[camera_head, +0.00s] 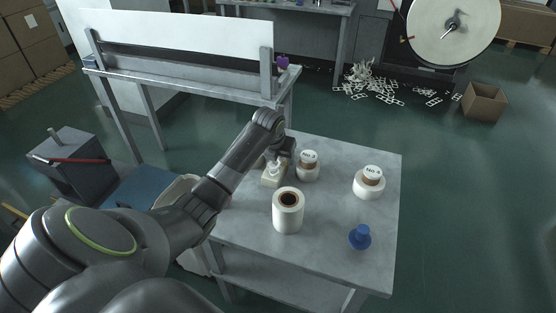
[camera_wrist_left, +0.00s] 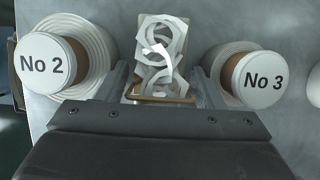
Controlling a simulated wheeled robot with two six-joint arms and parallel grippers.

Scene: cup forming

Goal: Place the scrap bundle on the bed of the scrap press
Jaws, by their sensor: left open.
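The scrap bundle (camera_wrist_left: 160,45) is a pale clump of tangled cut strips with a tan edge at its near end. It sits on the grey table, and part of it shows as a cream block (camera_head: 271,179) in the head view. My left gripper (camera_head: 278,160) is low over the table at the bundle. In the wrist view its open fingers (camera_wrist_left: 161,88) stand on either side of the bundle's near end. A grey box-shaped machine with a red bar (camera_head: 72,160), at the left in the head view, looks like the scrap press. My right gripper is not in view.
White rolls flank the bundle, with lids marked No 2 (camera_wrist_left: 42,65) and No 3 (camera_wrist_left: 262,80). An open roll (camera_head: 288,218), another lidded roll (camera_head: 369,190) and a blue knobbed piece (camera_head: 359,238) share the table. A long bench machine (camera_head: 180,62) stands behind.

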